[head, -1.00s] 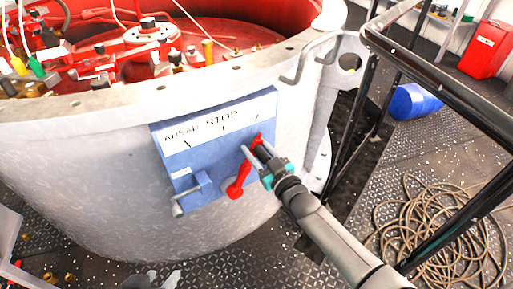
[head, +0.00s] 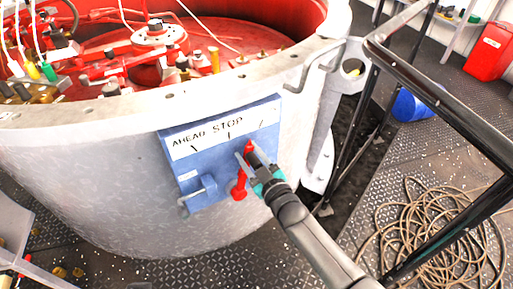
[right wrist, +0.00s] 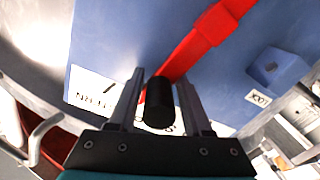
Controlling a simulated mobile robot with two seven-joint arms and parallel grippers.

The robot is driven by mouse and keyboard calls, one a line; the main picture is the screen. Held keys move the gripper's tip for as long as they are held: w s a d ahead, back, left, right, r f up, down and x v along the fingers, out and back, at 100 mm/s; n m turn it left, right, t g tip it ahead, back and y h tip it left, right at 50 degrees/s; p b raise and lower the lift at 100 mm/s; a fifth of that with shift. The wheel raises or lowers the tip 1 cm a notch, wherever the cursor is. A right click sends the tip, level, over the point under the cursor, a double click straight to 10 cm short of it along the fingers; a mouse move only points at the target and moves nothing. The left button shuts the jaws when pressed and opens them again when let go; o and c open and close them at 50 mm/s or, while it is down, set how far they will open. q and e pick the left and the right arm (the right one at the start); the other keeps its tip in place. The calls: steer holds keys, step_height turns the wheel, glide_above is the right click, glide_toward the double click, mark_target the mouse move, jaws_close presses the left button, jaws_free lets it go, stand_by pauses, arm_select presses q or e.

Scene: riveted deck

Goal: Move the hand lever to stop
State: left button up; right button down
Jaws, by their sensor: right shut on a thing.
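The hand lever (head: 240,187) is a red bar with a black knob (right wrist: 158,103). It sits on a blue panel (head: 215,165) on the side of a round pale housing. A white label strip (head: 200,138) reads AHEAD and STOP, with three tick marks below. The lever leans slightly right of upright, its tip between the STOP tick and the rightmost tick. My right gripper (head: 247,160) is shut on the knob; in the right wrist view, its fingers (right wrist: 160,88) lie on either side of it. My left gripper is not in view.
A blue block with a metal pin (head: 197,193) sticks out at the panel's lower left. A black railing (head: 440,100) stands right of my right arm. A coiled rope (head: 435,235), a blue drum (head: 412,103) and a red can (head: 489,51) are farther right.

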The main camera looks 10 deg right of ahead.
mark_target(231, 150)
steer(key=shift+s+a+r+n+p, duration=0.1)
steer(key=shift+s+a+n+p, duration=0.1)
steer(key=shift+a+n, duration=0.35)
steer(key=shift+s+a+r+n+p, duration=0.1)
steer(key=shift+s+a+n+p, duration=0.15)
steer(key=shift+a, duration=0.45)
steer(key=shift+s+a+n+p, duration=0.1)
steer(key=shift+a+n+p, duration=0.05)
steer(key=shift+a+n, duration=0.4)
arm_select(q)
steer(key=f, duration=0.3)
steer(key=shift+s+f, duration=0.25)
arm_select(e)
steer(key=c, duration=0.6)
jaws_free()
